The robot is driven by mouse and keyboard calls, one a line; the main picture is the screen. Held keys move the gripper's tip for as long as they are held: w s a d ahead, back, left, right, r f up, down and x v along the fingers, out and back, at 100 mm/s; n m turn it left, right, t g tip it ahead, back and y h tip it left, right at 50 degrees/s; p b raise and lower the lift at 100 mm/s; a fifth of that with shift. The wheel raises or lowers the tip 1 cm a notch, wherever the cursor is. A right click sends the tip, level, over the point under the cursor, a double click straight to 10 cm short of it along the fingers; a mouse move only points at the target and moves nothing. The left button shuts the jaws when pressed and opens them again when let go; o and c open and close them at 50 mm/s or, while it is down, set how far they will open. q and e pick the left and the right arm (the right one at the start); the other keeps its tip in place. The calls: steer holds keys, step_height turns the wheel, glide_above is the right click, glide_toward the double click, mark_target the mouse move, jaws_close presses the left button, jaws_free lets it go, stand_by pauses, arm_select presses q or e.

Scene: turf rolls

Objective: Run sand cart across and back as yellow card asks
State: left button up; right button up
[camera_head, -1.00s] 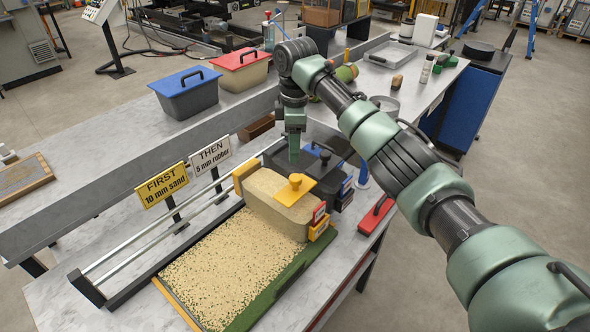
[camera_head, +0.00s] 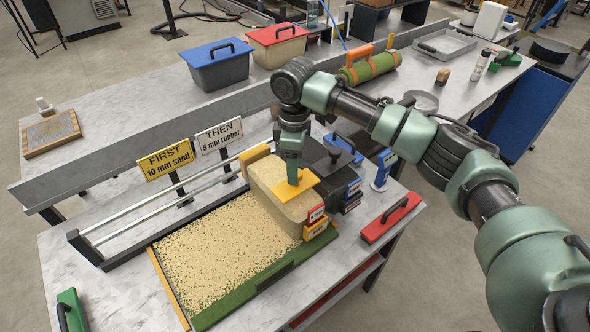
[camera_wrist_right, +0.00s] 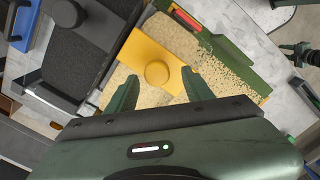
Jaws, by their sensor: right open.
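The sand cart (camera_head: 280,195) is a sand-filled hopper with a yellow plate and knob on top. It stands at the right end of the turf tray (camera_head: 272,278), whose turf is covered with sand and green specks. My right gripper (camera_head: 293,180) is over the cart's yellow plate and hides the knob in the head view. In the right wrist view, the open fingers (camera_wrist_right: 160,88) point at the yellow knob (camera_wrist_right: 157,73), one to each side; contact cannot be told. The yellow card (camera_head: 166,160) reads "FIRST 10 mm sand". The white card (camera_head: 219,136) reads "THEN 5 mm rubber".
A dark cart (camera_head: 327,157) stands directly behind the sand cart. Two rails (camera_head: 160,211) run along the tray's back. Blue-lidded (camera_head: 217,66) and red-lidded (camera_head: 278,45) bins and a green roll (camera_head: 370,68) stand beyond the grey wall.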

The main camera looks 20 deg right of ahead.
mark_target(286, 186)
steer(key=shift+d+f, duration=0.2)
steer(key=shift+f, duration=0.4)
steer(key=shift+d+f, duration=0.2)
steer(key=shift+f, duration=0.4)
steer(key=shift+d+f, duration=0.1)
steer(key=shift+f, duration=0.35)
steer(key=shift+a, duration=0.2)
jaws_close()
arm_select(q)
steer(key=shift+d+r, duration=0.45)
steer(key=shift+d, duration=0.25)
arm_select(e)
steer(key=shift+d, duration=0.1)
arm_select(q)
steer(key=shift+a, duration=0.1)
